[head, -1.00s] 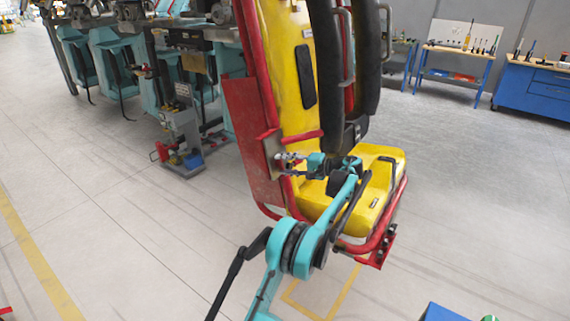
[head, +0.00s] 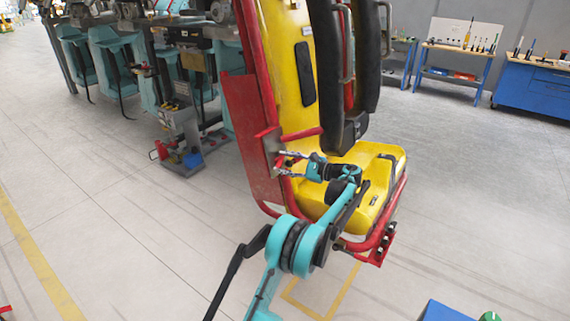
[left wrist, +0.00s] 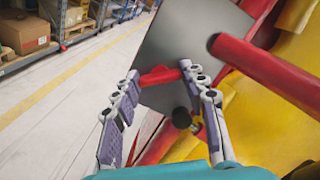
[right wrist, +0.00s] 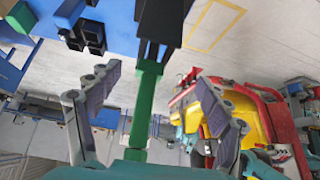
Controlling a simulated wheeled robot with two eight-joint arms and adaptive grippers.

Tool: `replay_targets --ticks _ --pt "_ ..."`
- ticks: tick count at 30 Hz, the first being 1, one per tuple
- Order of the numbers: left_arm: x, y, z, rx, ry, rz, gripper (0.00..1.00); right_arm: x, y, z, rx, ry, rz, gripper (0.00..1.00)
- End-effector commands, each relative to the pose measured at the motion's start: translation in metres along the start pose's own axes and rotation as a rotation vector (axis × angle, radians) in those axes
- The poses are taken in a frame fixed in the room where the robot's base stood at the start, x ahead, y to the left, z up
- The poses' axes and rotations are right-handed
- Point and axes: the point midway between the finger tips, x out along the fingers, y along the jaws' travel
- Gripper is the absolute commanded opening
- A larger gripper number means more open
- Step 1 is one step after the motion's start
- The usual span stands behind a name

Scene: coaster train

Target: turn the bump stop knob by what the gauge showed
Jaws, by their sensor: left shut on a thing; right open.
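The red and yellow coaster seat (head: 283,70) stands upright in the middle of the head view. My left gripper (head: 283,163) is at the left side of its frame, beside the red side panel (head: 247,125). In the left wrist view my left gripper (left wrist: 160,72) has its fingertips on both ends of a small red knob (left wrist: 158,77), in front of a grey plate (left wrist: 195,40). It is shut on this knob. A black round knob (left wrist: 181,118) shows just below. My right gripper (right wrist: 160,75) is open, seen only in the right wrist view. No gauge reading is visible.
A thick red bar (left wrist: 265,68) runs close to the right of my left fingers. A green and black piece (right wrist: 145,100) shows between my right fingers, apparently untouched. Blue workbenches (head: 535,88) stand at the back right.

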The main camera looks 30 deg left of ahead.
Motion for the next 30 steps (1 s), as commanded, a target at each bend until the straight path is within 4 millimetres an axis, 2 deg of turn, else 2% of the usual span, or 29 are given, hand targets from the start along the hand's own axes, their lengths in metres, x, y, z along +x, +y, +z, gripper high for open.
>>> replay_targets --ticks 15,30 --pt "0.0031 0.0012 0.001 0.382 -0.002 -0.057 0.14 0.004 0.0 0.0028 0.0 0.0 0.0 0.78" --pt "0.0036 0.0011 0.0013 0.484 -0.002 -0.071 0.14 0.0046 0.0 0.0033 0.0 0.0 0.0 0.78"
